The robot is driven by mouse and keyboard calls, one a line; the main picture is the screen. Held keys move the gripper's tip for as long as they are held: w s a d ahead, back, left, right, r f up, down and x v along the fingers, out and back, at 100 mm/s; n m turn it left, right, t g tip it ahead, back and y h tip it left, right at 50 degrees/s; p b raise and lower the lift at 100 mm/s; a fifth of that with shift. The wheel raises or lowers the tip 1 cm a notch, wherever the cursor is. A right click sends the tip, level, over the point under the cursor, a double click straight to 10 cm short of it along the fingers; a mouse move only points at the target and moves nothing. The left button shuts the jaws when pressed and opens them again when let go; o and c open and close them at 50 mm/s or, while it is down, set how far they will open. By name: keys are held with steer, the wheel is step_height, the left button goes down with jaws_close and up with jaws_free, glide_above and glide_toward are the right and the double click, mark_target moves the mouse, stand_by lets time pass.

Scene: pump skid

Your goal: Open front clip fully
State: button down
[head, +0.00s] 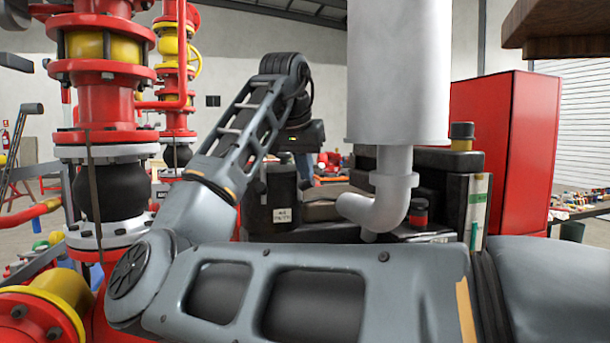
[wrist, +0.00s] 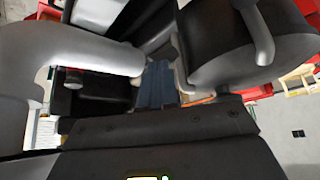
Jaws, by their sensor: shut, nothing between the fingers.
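My gripper shows in the head view (head: 306,168) as a blue-grey shape below the dark wrist, behind a black canister (head: 272,200). In the wrist view, its blue-grey fingers (wrist: 156,70) are together and empty. They point into the gap between a pale curved pipe and a large dark cylinder (wrist: 222,50). A thin grey bracket-like edge (wrist: 182,68) lies close to the right of the fingers. I cannot tell whether it is the front clip or whether they touch. No front clip is clearly recognisable in either view.
The white pipe elbow (head: 385,203) hangs under a big white cylinder (head: 398,75), right of my wrist. It shows close at left in the wrist view (wrist: 70,55). Red pump piping (head: 105,75) stands left. A red cabinet (head: 505,150) stands right. The gap is tight.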

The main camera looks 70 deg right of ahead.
steer(key=shift+s+a+f+m+t+b, duration=0.15)
steer(key=shift+s+f+t, duration=0.15)
steer(key=shift+s+t, duration=0.25)
steer(key=shift+s+f+m+t+b, duration=0.15)
steer(key=shift+s+f+t, duration=0.15)
steer(key=shift+s+t, duration=0.2)
